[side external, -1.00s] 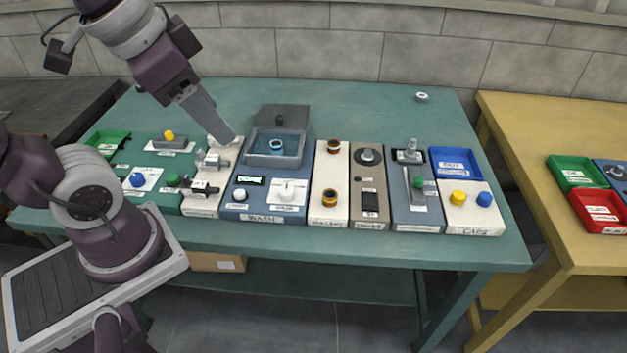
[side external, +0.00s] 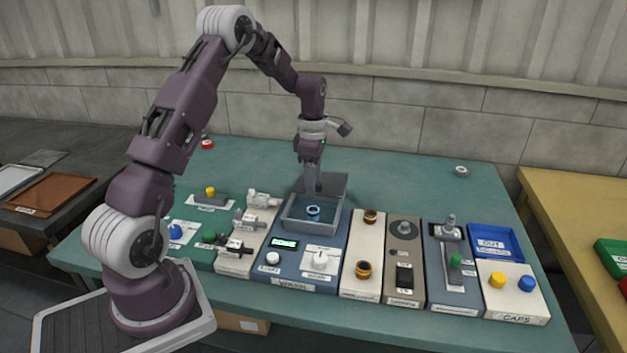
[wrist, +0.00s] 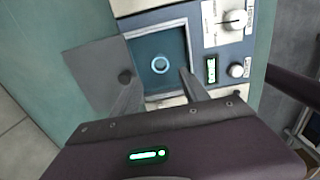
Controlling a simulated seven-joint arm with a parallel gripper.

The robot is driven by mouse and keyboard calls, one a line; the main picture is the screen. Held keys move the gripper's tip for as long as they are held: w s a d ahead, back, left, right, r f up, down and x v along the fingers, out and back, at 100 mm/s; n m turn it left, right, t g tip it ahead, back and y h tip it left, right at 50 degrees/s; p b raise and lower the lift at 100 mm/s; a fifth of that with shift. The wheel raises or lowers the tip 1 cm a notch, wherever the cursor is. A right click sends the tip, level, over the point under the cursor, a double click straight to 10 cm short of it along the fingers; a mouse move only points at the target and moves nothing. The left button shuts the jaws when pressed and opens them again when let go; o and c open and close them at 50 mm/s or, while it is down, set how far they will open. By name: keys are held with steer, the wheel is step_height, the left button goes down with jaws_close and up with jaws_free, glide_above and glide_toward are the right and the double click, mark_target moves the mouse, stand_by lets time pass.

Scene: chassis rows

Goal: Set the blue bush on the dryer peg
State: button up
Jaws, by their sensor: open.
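The blue bush (side external: 313,211) is a small blue ring lying in the water-blue wash basin (side external: 296,226). It also shows in the wrist view (wrist: 160,65), flat with its hole facing up. My gripper (side external: 314,190) points down over the back part of the basin. In the wrist view my gripper (wrist: 157,82) is open, with its two fingers apart and the bush framed just beyond the tips, not held. What looks like the dryer peg (side external: 404,227) is a grey round piece on the taupe module, right of the wash module; its label is too small to read surely.
The dark basin lid (wrist: 95,75) stands open behind the basin. Between basin and taupe module is a cream module (side external: 362,255) with two brown-orange rings. Valves (side external: 245,220) stand left of the basin. A blue tray (side external: 493,243) sits at right. The table behind is mostly clear.

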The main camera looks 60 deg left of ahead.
mark_target(313, 212)
steer(key=shift+d+f, duration=0.1)
steer(key=shift+f, duration=4.3)
steer(key=shift+c, duration=0.4)
jaws_close()
steer(key=shift+r, duration=1.7)
